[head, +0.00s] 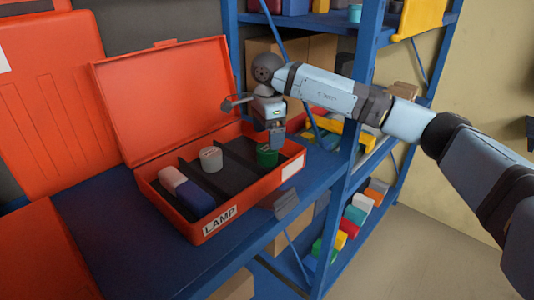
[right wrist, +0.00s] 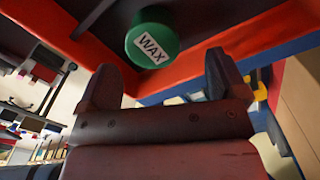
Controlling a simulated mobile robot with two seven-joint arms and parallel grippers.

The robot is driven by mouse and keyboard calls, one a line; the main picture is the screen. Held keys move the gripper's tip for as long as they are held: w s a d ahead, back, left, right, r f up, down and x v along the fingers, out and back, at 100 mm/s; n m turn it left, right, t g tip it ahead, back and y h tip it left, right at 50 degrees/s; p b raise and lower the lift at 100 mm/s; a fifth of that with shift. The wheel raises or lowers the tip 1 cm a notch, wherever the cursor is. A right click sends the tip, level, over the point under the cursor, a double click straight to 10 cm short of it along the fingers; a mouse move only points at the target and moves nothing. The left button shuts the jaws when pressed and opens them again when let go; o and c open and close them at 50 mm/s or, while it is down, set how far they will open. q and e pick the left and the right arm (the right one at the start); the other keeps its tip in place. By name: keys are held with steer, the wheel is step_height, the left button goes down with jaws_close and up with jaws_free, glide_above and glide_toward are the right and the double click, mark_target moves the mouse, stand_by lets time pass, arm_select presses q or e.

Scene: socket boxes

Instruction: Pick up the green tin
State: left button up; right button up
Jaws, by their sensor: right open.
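The green tin (head: 267,157) stands in the right-hand part of the open red box labelled LAMP (head: 290,178). In the right wrist view the green tin (right wrist: 152,45) shows a white label reading WAX. My right gripper (head: 277,138) is open and empty, close above the tin in the head view, hiding part of its surroundings. In the right wrist view the fingers of my right gripper (right wrist: 165,72) are spread apart, with the tin beyond them and nothing between them. My left gripper is not in view.
A blue shelf post (head: 352,160) rises to the right. Other red cases stand at left.

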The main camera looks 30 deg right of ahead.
mark_target(268, 152)
steer(key=shift+s+a+f+p, duration=0.1)
steer(key=shift+f+p, duration=0.05)
steer(key=shift+f, duration=0.75)
steer(key=shift+s+a+f+p, duration=0.1)
steer(key=shift+s+f+p, duration=0.1)
steer(key=shift+f, duration=0.75)
steer(key=shift+s+f+p, duration=0.1)
steer(key=shift+f+p, duration=0.05)
steer(key=shift+f, duration=0.75)
steer(key=c, duration=1.1)
